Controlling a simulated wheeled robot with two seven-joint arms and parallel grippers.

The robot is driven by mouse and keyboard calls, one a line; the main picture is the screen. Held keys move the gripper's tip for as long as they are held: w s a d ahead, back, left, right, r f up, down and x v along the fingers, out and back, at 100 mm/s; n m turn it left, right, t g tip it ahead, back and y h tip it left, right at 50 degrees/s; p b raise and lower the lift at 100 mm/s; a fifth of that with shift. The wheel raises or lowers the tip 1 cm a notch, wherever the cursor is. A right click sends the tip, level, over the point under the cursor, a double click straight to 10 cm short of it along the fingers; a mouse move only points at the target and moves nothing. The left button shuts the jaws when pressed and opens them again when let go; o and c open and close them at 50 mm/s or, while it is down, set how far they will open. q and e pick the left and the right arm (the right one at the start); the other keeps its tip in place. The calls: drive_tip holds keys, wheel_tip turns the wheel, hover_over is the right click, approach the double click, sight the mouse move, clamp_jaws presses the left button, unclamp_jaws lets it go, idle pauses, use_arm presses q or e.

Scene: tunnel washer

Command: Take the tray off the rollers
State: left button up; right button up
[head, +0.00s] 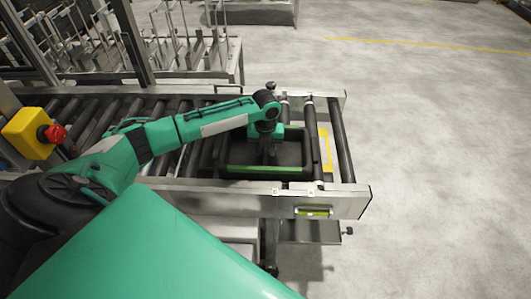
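A dark tray with a green rim (262,170) lies on the rollers near the right end of the conveyor in the head view. My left arm reaches across the conveyor from the left, and my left gripper (268,152) points down over the tray, toward its far side. The wrist and gripper hide part of the tray's far rim. The fingers are small and dark against the tray, so I cannot tell whether they are open or shut, or touching it. My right gripper is not in view.
The roller conveyor (337,140) has a raised metal side rail (230,200) and ends just right of the tray. A yellow box with a red button (30,133) stands at the left. Racks with upright rods (185,50) stand behind. The floor at right is clear.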

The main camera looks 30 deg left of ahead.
use_arm(q)
clamp_jaws()
drive_tip(key=shift+r, duration=0.1)
